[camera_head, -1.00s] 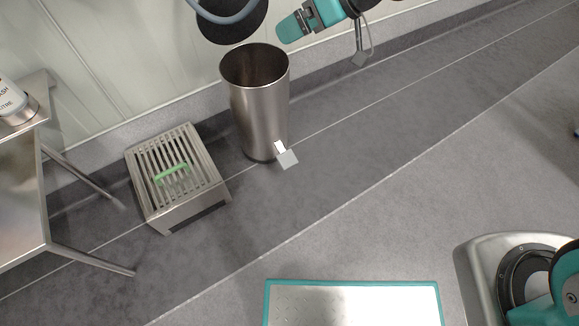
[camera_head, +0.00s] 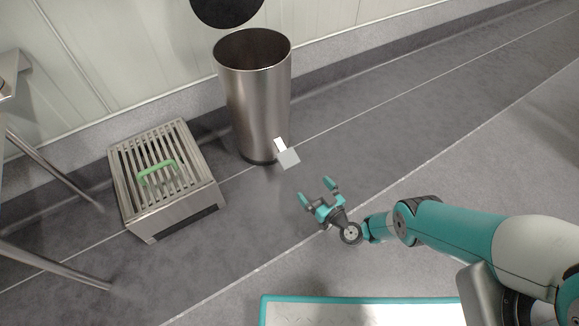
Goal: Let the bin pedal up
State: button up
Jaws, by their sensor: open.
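A tall steel bin (camera_head: 258,108) stands on the floor by the wall, upright. Its round dark lid (camera_head: 228,8) is raised, cut off by the top of the picture. The bin's pedal (camera_head: 288,158), a small pale grey plate on a white stem, juts out at the bin's front foot. My gripper (camera_head: 317,191) is open and empty, its two teal fingers pointing up and left towards the pedal. It is to the right of and below the pedal in the picture, apart from it. Nothing hides the pedal.
A slatted steel box (camera_head: 200,198) with a green handle (camera_head: 158,172) stands left of the bin. Metal table legs (camera_head: 55,168) are at the far left. A teal-edged pale board (camera_head: 360,312) is at the bottom. The floor right of the bin is clear.

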aim_at(292, 165)
jog(key=shift+t+h, duration=0.3)
jog(key=shift+h, duration=0.1)
jog(key=b+x, duration=0.4)
jog(key=f+b+x, duration=0.1)
jog(key=b+x, duration=0.3)
jog(key=b, duration=0.1)
jog(key=f+b+x, duration=0.1)
jog(key=b+x, duration=0.3)
jog(key=x, duration=0.1)
jog(key=shift+a+f, duration=0.2)
jog(key=shift+a, duration=0.05)
jog(key=shift+w+a+r+b, duration=0.25)
jog(key=shift+w+a+b, duration=0.2)
jog(key=shift+w+b, duration=0.4)
jog(key=shift+s, duration=0.1)
jog(key=c, duration=1.3)
jog(key=r+g+p, duration=0.1)
jog(key=r+g+h+p, duration=0.1)
jog(key=r+p, duration=0.1)
jog(key=r+g+h+p, duration=0.1)
jog(key=p, duration=0.1)
jog(key=shift+s+d+r, duration=0.15)
jog(key=shift+s+r, duration=0.1)
